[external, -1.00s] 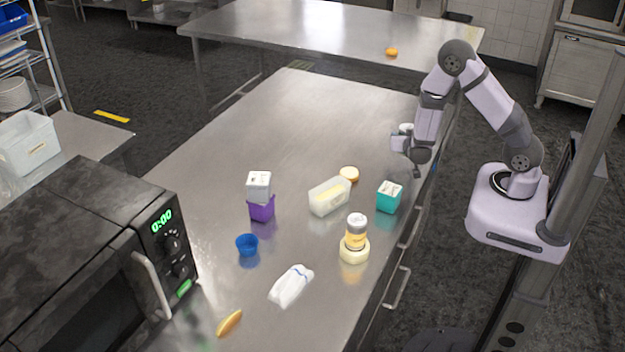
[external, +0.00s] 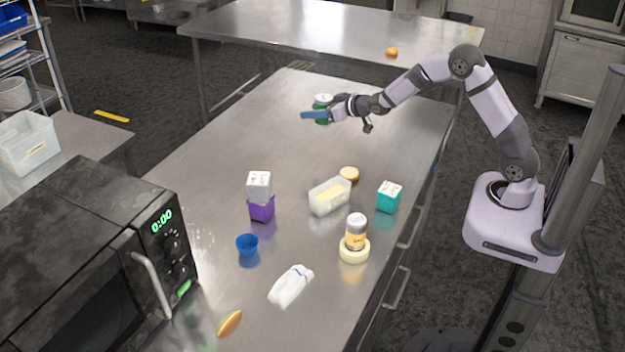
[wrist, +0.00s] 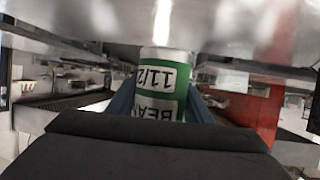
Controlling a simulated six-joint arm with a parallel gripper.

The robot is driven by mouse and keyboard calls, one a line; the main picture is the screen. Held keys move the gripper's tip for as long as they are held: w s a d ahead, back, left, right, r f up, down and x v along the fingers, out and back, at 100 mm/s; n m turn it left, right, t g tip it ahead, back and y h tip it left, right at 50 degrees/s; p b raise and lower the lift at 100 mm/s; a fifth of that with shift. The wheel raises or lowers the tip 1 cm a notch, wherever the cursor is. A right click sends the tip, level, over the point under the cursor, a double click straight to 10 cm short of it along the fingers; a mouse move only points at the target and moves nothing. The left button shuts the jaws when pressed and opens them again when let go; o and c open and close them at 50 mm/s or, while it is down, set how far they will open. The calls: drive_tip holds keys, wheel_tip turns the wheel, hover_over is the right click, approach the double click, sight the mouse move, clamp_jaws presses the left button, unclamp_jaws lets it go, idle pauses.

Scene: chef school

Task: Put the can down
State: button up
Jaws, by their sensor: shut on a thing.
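The can (external: 323,100) is green with a pale top, over the far part of the steel table (external: 265,120) in the external view. In the wrist view the can (wrist: 163,78) shows a green and white label with dark lettering. My gripper (external: 318,114) is shut on the can, with its blue fingers on either side of it. The label's lettering appears upside down in the wrist view. I cannot tell whether the can's base touches the table.
A microwave (external: 90,260) stands at left. The table around the can is clear.

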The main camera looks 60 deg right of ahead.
drive_tip(key=w+a+r+n+y, duration=0.25)
drive_tip(key=a+n+y, duration=0.35)
drive_tip(key=a, duration=0.4)
wheel_tip(320, 180, down, 5)
drive_tip(key=s+a+n+g+y, duration=0.1)
drive_tip(key=a+y, duration=0.1)
drive_tip(key=a, duration=0.1)
drive_tip(key=shift+s+f+g, duration=0.2)
drive_tip(key=shift+s+g, duration=0.05)
drive_tip(key=shift+g, duration=0.05)
drive_tip(key=shift+f, duration=0.1)
drive_tip(key=shift+d+f+p, duration=0.1)
drive_tip(key=shift+f+p, duration=0.8)
drive_tip(key=shift+f, duration=4.05)
drive_tip(key=shift+f, duration=0.15)
drive_tip(key=o, duration=1.3)
